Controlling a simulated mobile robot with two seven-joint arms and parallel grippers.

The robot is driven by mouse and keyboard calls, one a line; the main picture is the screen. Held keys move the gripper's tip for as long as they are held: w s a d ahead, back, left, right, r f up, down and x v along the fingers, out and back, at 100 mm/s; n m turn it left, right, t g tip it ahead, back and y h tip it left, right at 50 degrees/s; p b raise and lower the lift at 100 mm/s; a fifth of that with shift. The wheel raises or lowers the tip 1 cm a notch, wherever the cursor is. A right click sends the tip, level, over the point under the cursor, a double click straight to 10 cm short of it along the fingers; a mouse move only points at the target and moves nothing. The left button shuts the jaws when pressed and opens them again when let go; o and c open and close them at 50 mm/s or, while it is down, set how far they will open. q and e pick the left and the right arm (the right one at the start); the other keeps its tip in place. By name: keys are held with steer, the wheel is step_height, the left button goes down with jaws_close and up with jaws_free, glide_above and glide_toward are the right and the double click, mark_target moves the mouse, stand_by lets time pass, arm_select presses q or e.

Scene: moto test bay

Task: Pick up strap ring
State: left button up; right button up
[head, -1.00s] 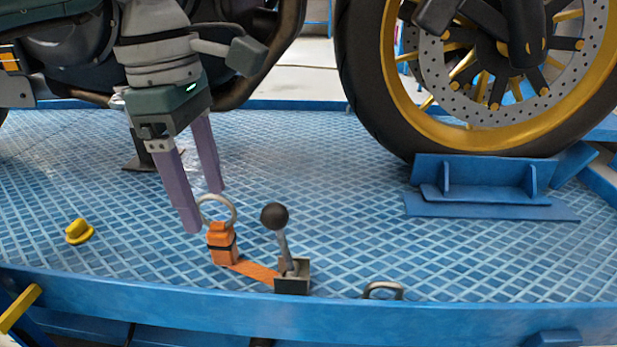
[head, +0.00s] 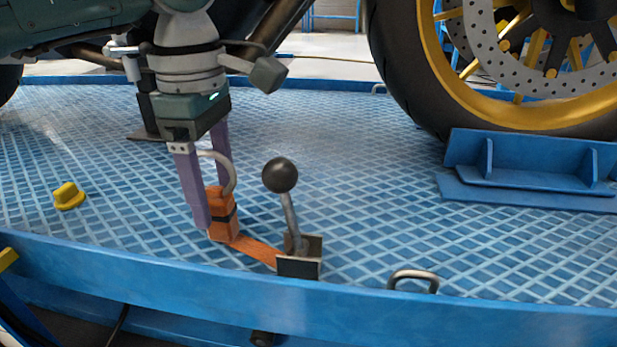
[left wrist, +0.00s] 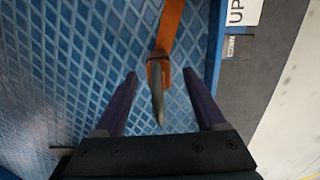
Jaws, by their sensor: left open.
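The strap ring (head: 231,172) is a grey metal loop standing upright on top of an orange strap block (head: 222,222) on the blue deck. My left gripper (head: 212,203) points down with its two purple fingers open on either side of the ring and the block top. In the left wrist view the ring (left wrist: 157,102) shows edge-on, between the open fingers (left wrist: 160,77) with a gap on each side. Part of the ring is hidden behind the near finger in the head view. My right gripper is not in view.
A black-knobbed lever (head: 281,176) stands just right of the strap block, joined by an orange strap (head: 256,250). A yellow knob (head: 68,196) lies left. A metal loop (head: 414,277) is at the deck's front edge. The motorcycle wheel (head: 420,95) and blue chock (head: 530,165) are right.

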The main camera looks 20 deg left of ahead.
arm_select(q)
steer(key=shift+f, duration=0.25)
steer(key=shift+w, duration=0.1)
steer(key=shift+c, duration=0.7)
jaws_close()
